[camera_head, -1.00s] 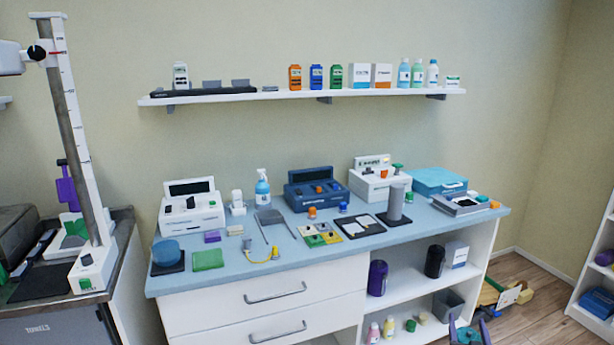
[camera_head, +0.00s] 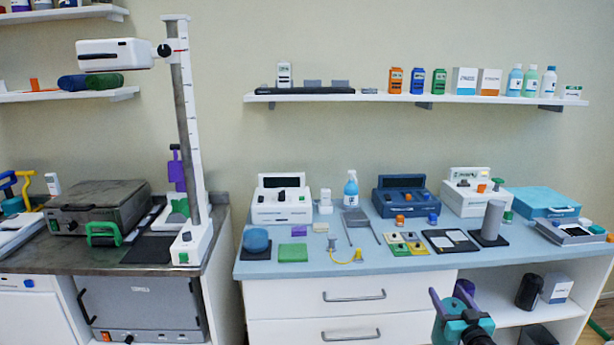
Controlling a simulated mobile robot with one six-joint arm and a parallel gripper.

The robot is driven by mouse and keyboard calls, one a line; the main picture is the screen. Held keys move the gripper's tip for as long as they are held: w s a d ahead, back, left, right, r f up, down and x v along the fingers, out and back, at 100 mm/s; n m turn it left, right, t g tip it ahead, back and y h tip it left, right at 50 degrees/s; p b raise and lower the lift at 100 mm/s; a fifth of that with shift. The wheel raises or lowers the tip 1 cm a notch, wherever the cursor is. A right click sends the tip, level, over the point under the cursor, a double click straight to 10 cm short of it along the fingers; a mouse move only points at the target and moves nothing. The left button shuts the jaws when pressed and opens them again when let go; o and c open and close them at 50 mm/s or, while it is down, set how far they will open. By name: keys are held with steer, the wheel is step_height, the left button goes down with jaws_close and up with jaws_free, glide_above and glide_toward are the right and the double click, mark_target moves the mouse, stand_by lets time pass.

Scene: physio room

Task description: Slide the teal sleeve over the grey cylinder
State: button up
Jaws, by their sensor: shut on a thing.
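The grey cylinder (camera_head: 493,219) stands upright on a dark square base toward the right of the blue counter. My gripper (camera_head: 459,302) is low at the right of the picture, in front of the counter and below its top, left of and nearer than the cylinder. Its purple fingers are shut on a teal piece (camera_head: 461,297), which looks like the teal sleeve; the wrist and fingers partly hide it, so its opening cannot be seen. The piece is well apart from the cylinder.
A dark flat tray with pale cards (camera_head: 450,241) lies just left of the cylinder. A white device (camera_head: 476,193) stands behind it, and a grey-topped device (camera_head: 572,232) lies to the right. A blue round block (camera_head: 256,240) sits at the counter's left end. A wall shelf (camera_head: 420,98) hangs above.

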steer(key=w+a+r+n+g+y, duration=0.1)
steer(key=w+a+r+n+y, duration=0.2)
steer(key=a, duration=0.7)
steer(key=a+r+n+g+y, duration=0.1)
steer(key=a+n+y, duration=0.3)
steer(key=a, duration=0.6)
steer(key=s+a+n+g+y, duration=0.2)
steer(key=s+a+y, duration=0.1)
steer(key=a+y, duration=0.1)
steer(key=s+a+f+n+g+y, duration=0.1)
steer(key=s+a+n+g+y, duration=0.1)
steer(key=a, duration=0.4)
steer(key=shift+s+a+f+g+y, duration=0.35)
steer(key=shift+g+y, duration=0.45)
steer(key=shift+y, duration=0.4)
steer(key=shift+d, duration=0.15)
